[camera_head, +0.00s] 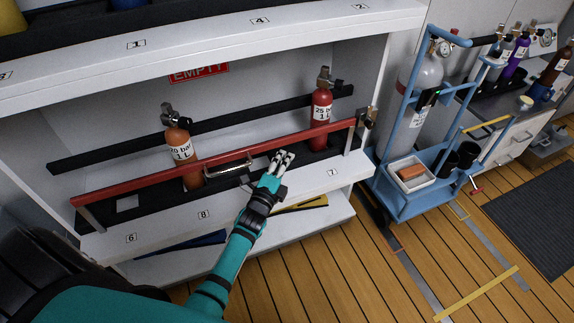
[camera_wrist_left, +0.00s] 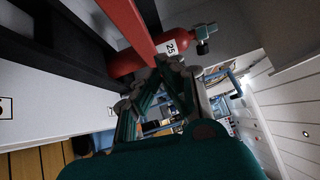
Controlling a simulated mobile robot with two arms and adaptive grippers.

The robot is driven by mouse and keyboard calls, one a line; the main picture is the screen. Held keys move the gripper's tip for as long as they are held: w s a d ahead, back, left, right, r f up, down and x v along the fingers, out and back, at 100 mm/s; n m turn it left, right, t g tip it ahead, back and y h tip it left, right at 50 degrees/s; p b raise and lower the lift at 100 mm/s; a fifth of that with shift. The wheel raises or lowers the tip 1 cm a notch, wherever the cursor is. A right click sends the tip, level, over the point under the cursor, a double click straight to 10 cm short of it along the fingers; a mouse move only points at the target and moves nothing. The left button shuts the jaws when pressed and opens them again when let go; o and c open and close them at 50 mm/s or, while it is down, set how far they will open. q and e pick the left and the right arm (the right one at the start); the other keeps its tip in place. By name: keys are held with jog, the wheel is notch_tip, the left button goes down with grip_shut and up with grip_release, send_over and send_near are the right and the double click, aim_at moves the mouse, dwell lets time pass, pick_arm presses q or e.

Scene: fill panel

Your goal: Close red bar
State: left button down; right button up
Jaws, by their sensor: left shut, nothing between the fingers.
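The red bar (camera_head: 130,188) runs across the front of the lower shelf in the head view, with a metal handle near its middle. Its right end meets a metal latch post (camera_head: 366,118). My left gripper (camera_head: 283,156) is shut and empty, with its fingertips at or just in front of the bar, right of the handle; I cannot tell if they touch. In the left wrist view the red bar (camera_wrist_left: 126,22) comes down to the fingertips (camera_wrist_left: 165,65). My right gripper is in neither view.
An orange cylinder (camera_head: 181,146) and a red cylinder (camera_head: 321,106) stand behind the bar; the red one also shows in the wrist view (camera_wrist_left: 125,63). A blue trolley (camera_head: 408,206) with a white tray stands right of the shelf. Wooden floor (camera_head: 400,285) in front is mostly clear.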

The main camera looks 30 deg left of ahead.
pick_arm(q)
jog(key=s+p, duration=0.1)
jog(key=s, duration=0.8)
jog(key=shift+s+d, duration=0.2)
jog(key=shift+s, duration=0.15)
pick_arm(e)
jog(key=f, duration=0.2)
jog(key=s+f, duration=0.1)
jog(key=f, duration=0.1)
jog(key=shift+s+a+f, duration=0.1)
